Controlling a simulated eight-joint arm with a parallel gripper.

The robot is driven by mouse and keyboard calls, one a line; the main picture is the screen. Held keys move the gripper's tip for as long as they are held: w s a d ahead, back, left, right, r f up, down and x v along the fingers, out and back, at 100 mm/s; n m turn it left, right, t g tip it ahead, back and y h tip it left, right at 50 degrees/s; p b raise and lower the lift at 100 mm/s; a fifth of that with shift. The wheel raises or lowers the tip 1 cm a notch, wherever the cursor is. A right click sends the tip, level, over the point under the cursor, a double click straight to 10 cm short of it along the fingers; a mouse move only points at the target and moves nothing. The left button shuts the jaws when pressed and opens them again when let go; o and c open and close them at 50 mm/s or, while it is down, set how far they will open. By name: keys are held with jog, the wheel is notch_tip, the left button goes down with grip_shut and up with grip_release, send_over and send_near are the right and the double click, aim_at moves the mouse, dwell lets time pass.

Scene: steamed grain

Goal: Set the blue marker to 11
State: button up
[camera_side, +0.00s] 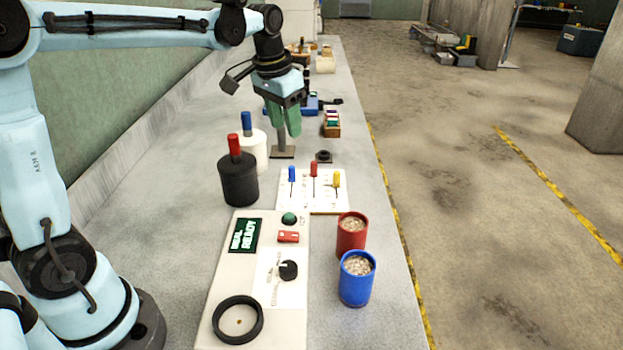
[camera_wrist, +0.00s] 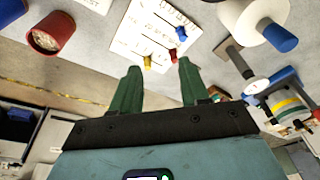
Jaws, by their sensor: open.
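The blue marker (camera_side: 292,173) stands on a white slider panel (camera_side: 325,204), at the left of a red marker (camera_side: 314,168) and a yellow marker (camera_side: 337,179). The panel's scale figures are too small to read. My gripper (camera_side: 286,138) is above the bench, behind the panel, with its green fingers pointing down, apart and empty. In the wrist view the blue marker (camera_wrist: 182,30) shows on the panel beyond my open fingers (camera_wrist: 157,70), with the red and yellow markers near it. My gripper touches none of them.
A black canister (camera_side: 238,182) with a red handle and a white one (camera_side: 254,152) with a blue handle stand left of the panel. A control board (camera_side: 228,290) with a knob is in front. Red (camera_side: 351,238) and blue (camera_side: 356,283) grain cups stand at the right.

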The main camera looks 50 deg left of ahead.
jog(key=g, duration=0.2)
send_over(291, 167)
notch_tip(291, 167, down, 3)
notch_tip(291, 167, down, 13)
jog(key=shift+f, duration=0.1)
dwell(0.4)
grip_shut()
